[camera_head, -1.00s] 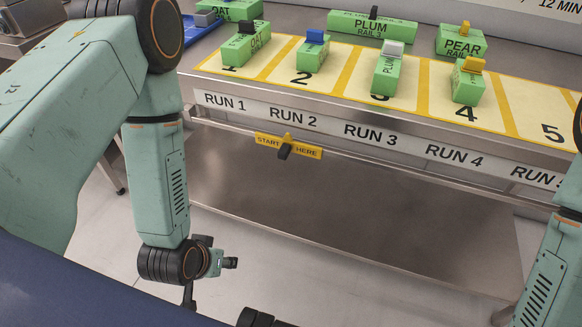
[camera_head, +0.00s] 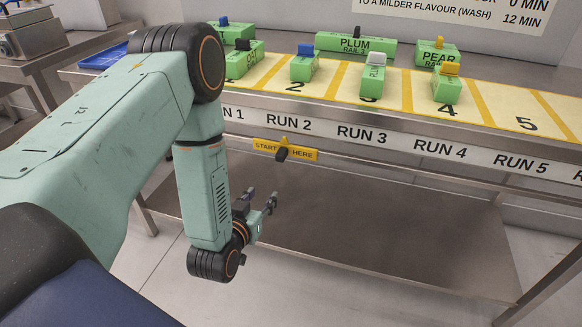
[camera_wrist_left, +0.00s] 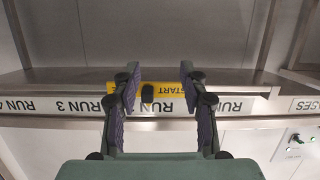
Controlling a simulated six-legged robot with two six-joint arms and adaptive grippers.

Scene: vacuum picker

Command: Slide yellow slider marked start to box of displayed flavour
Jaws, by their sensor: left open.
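A yellow tag reading START HERE (camera_head: 300,152) hangs on the table's front rail below RUN 2, with a dark knob (camera_head: 282,155) at its middle. In the left wrist view, the tag (camera_wrist_left: 178,88) appears upside down with the knob (camera_wrist_left: 147,92) beyond and between the fingers. My left gripper (camera_head: 262,195) is open and empty, below and left of the tag, apart from it. Green boxes with coloured knobs stand on the table: a white-knob PLUM box (camera_head: 373,80), a blue-knob box (camera_head: 303,70), and a yellow-knob box (camera_head: 447,91). My right gripper is out of view.
The yellow mat (camera_head: 520,103) has numbered lanes. Behind stand a PLUM RAIL 3 box (camera_head: 340,44) and a PEAR box (camera_head: 430,56). A wall sign (camera_head: 450,12) is cut off at the top. A lower steel shelf (camera_head: 370,225) lies below the rail.

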